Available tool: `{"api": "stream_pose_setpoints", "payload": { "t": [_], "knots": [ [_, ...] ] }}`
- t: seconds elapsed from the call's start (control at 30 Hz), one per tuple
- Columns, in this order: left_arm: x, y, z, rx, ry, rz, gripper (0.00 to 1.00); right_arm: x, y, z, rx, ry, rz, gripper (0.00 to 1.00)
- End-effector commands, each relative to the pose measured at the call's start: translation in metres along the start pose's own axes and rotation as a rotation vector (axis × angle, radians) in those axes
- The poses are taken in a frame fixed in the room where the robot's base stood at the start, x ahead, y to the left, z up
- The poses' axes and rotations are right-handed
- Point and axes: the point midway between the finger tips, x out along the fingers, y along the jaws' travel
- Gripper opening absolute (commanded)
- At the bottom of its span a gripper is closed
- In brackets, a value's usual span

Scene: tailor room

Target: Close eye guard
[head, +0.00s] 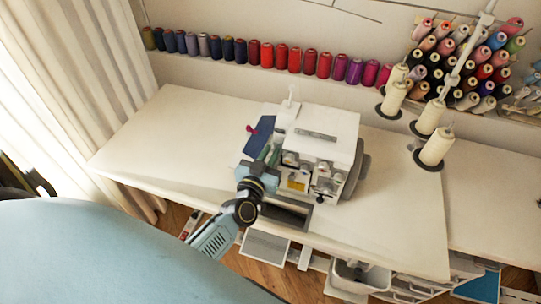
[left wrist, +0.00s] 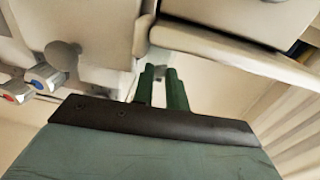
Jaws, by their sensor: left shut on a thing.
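The white sewing machine (head: 326,146) stands on the table. My left gripper (head: 268,155) is at its left front side, with green fingers pointing in toward the needle area. In the left wrist view the two fingers (left wrist: 161,85) are close together, with a small pale grey piece (left wrist: 159,72) at their tips. This piece looks like part of the eye guard, but the guard's outline and angle are mostly hidden by the fingers and machine body. My right gripper is out of view.
Dark blue cloth (head: 261,136) lies left of the machine. White thread cones (head: 437,147) stand on the right, and spools (head: 267,55) line the wall. The white table (head: 170,135) is clear to the left.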

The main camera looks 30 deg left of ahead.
Motion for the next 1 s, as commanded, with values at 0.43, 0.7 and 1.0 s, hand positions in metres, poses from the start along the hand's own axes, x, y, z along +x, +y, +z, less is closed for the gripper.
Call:
{"api": "stream_pose_setpoints", "payload": {
  "t": [0.43,0.7,1.0],
  "knots": [
    [0.011,-0.015,0.001,0.009,0.008,0.257,0.00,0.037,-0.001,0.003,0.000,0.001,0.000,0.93],
    [0.014,-0.017,0.000,0.004,0.002,0.341,0.00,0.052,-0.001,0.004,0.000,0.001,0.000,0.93],
    [0.014,-0.017,-0.001,0.001,-0.001,0.347,0.00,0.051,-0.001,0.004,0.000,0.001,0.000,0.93]
  ]
}}
